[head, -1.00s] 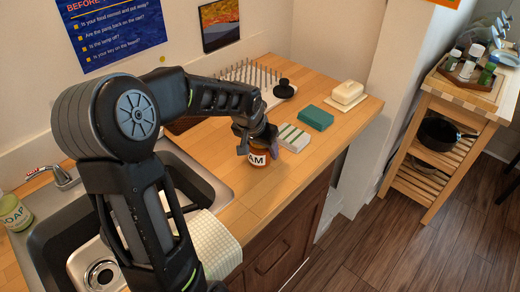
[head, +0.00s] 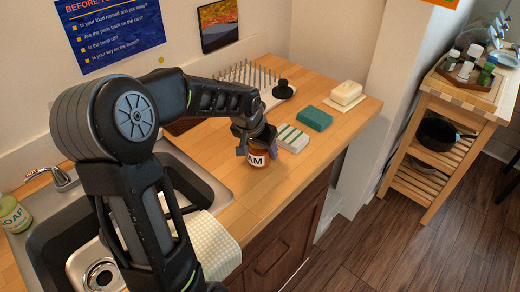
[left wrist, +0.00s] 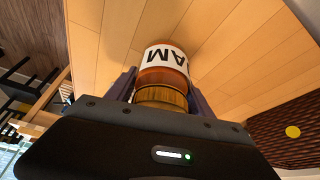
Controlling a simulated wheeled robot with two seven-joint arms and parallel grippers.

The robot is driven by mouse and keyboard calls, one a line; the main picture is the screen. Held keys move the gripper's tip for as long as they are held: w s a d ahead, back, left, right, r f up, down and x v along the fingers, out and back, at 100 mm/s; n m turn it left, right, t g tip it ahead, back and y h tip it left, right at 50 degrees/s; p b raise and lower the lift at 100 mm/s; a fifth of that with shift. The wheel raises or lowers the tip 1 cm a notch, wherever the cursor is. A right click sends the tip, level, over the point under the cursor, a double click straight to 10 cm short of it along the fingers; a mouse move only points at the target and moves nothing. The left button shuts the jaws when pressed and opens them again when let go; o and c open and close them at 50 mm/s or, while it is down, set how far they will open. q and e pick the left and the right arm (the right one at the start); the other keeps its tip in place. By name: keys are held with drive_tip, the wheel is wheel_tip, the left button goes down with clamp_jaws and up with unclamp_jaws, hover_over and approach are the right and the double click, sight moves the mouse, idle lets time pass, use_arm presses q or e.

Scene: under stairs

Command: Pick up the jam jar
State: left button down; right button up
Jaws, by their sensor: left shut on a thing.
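The jam jar (head: 257,160) is amber with a white label reading "AM" in part. My right gripper is not in view.
A striped packet (head: 290,138), a teal sponge (head: 315,118) and a butter dish (head: 346,93) lie right of the jar. A spiked drying rack (head: 250,74) is behind. A checked cloth (head: 207,240) hangs at the sink (head: 209,180). A wooden trolley (head: 437,165) stands at right.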

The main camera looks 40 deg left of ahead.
use_arm(q)
wheel_tip(320, 180, up, 10)
drive_tip(key=shift+r+b, duration=0.1)
drive_tip(key=shift+b, duration=0.5)
drive_tip(key=c, duration=1)
unclamp_jaws()
clamp_jaws()
